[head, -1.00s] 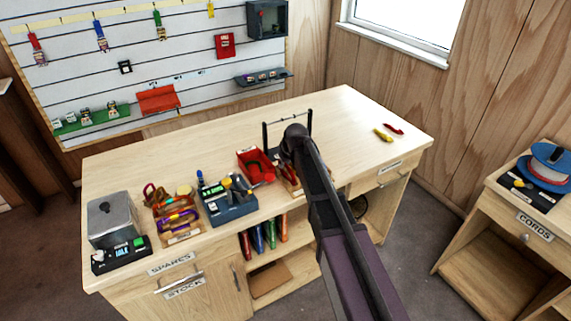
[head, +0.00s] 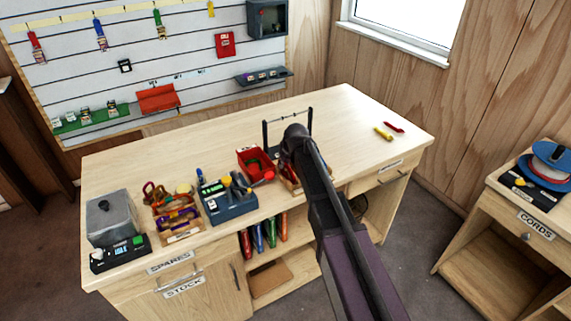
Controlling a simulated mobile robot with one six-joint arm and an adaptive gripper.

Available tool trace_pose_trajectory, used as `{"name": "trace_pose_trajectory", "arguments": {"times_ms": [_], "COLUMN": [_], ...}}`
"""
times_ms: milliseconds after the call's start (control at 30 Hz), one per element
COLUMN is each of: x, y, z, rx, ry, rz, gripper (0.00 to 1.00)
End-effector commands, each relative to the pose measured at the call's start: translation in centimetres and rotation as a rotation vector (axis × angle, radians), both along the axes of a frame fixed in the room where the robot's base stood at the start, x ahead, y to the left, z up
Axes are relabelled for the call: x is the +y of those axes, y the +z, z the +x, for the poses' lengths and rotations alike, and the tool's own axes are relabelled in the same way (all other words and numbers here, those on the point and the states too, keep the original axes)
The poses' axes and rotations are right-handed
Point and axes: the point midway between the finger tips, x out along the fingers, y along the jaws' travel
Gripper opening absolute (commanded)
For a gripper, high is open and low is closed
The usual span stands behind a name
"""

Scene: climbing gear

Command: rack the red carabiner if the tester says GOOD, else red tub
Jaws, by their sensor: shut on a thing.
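The red tub (head: 243,156) stands open near the middle of the bench, with dark and red things in or at it. The tester appears to be the black console (head: 121,254) at the bench's left end. Its small lit display is too small to read surely. A red loop (head: 150,190), perhaps a carabiner, shows at the wooden box of coloured gear (head: 183,238). I cannot pick out the red carabiner with certainty. A black bar frame (head: 266,137), possibly the rack, stands at the back, partly behind my arm. My gripper is hidden by my own arm.
A metal box (head: 107,212) stands behind the console. A blue tray of tools (head: 229,207) sits left of the red tub. A yellow tool (head: 383,134) and a red tool (head: 394,127) lie at the right. The bench's back and right have free room.

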Motion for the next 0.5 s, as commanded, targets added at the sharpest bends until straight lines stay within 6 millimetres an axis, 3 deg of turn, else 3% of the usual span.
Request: {"name": "trace_pose_trajectory", "arguments": {"times_ms": [267,300,400,500], "x": [-0.02,-0.02,-0.02,-0.03], "y": [-0.46,-0.40,-0.38,-0.38], "z": [0.00,0.00,0.00,0.01], "rx": [0.000,0.000,0.000,0.000], "ry": [0.000,0.000,0.000,0.000], "rz": [0.000,0.000,0.000,0.000], "gripper": [0.00,0.23,0.53,0.55]}}
